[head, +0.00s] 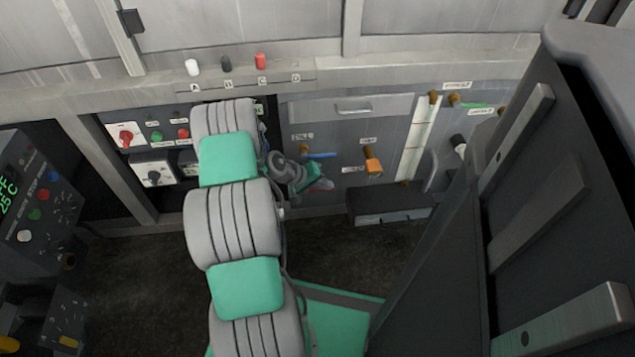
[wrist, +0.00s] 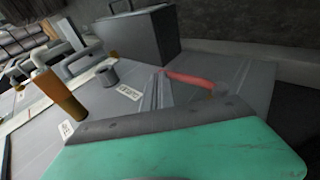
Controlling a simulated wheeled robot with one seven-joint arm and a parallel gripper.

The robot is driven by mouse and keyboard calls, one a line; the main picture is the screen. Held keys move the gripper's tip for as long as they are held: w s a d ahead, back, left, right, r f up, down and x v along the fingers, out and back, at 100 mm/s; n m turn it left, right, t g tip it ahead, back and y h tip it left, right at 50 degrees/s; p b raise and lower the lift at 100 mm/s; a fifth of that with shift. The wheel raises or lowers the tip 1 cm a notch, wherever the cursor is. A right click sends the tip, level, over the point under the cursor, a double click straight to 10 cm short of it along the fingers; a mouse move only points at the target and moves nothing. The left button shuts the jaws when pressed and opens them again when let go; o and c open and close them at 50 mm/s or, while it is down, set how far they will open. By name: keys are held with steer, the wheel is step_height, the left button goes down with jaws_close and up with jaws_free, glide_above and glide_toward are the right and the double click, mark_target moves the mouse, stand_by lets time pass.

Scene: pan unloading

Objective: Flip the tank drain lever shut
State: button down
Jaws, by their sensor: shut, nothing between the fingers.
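A red lever (wrist: 190,78) runs nearly level in the wrist view, with its brass pivot at its right end. In the head view only a small piece of the red lever (head: 322,185) shows beside my gripper, low on the grey panel. I take it for the drain lever, but its label cannot be read. My gripper (head: 318,180) is shut and empty in front of the panel. In the wrist view the fingers of my gripper (wrist: 160,78) lie just left of the lever's free end. I cannot tell whether they touch it.
A blue lever (head: 320,155) sits just above my gripper. An orange handle (head: 373,161) stands out to its right, also seen in the wrist view (wrist: 58,95). A dark box (head: 390,205) juts out below right. A green lever (head: 475,105) is higher right.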

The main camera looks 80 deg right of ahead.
steer(key=shift+s+f, duration=0.2)
steer(key=shift+f, duration=0.15)
stand_by(0.4)
steer(key=p+v, duration=0.2)
steer(key=v, duration=0.5)
steer(key=shift+w+a+r+p, duration=0.15)
steer(key=shift+w+r+p, duration=0.1)
steer(key=shift+p, duration=0.1)
